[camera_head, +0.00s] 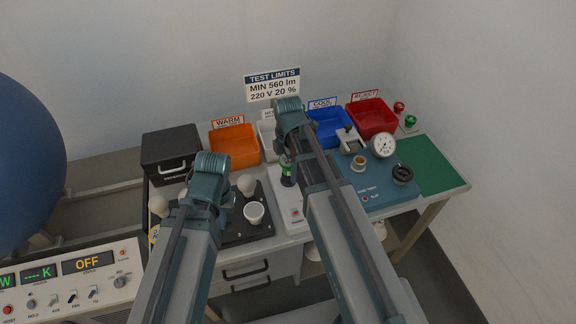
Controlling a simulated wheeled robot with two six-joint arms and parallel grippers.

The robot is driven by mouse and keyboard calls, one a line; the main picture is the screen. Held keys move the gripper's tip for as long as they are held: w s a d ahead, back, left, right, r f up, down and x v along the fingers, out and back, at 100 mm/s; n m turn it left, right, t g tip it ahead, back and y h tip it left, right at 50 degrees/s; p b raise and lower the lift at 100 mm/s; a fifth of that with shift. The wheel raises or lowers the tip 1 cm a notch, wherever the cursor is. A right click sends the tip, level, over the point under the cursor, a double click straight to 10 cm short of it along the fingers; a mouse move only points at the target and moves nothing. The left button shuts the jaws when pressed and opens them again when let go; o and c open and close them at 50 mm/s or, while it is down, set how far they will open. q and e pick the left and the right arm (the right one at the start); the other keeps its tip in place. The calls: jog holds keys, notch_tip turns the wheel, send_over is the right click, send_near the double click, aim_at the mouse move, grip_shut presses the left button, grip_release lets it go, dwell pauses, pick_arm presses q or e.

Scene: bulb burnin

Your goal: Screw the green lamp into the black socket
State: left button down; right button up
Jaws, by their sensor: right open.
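A green-topped lamp (287,168) stands over a dark base on the light panel in the middle, partly hidden by my right arm. A second small green lamp (410,121) stands beside a red one at the far right. A black round socket-like part (403,174) sits on the blue test board; I cannot tell for sure that it is the socket. My left arm ends in teal joints above the dark bulb tray, and its fingers are hidden. My right arm reaches up over the light panel; its gripper is mostly hidden behind the arm, with jaws open.
Orange (236,161), blue (340,141) and red (384,132) bins line the back. A black box (170,141) stands at the back left. White bulbs (247,185) stand on the dark tray. A dial gauge (384,145) stands on the blue board. The green mat (436,168) is clear.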

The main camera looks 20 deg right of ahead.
jog(key=c, duration=1.2)
jog(key=m, duration=0.6)
jog(key=shift+m, duration=0.4)
jog(key=shift+c, duration=0.2)
jog(key=m, duration=1)
jog(key=shift+d+m, duration=0.1)
jog(key=shift+m, duration=0.2)
jog(key=m, duration=0.5)
jog(key=shift+w+m, duration=0.1)
jog(key=shift+m, duration=0.2)
jog(key=o, duration=1.3)
jog(key=shift+c, duration=0.2)
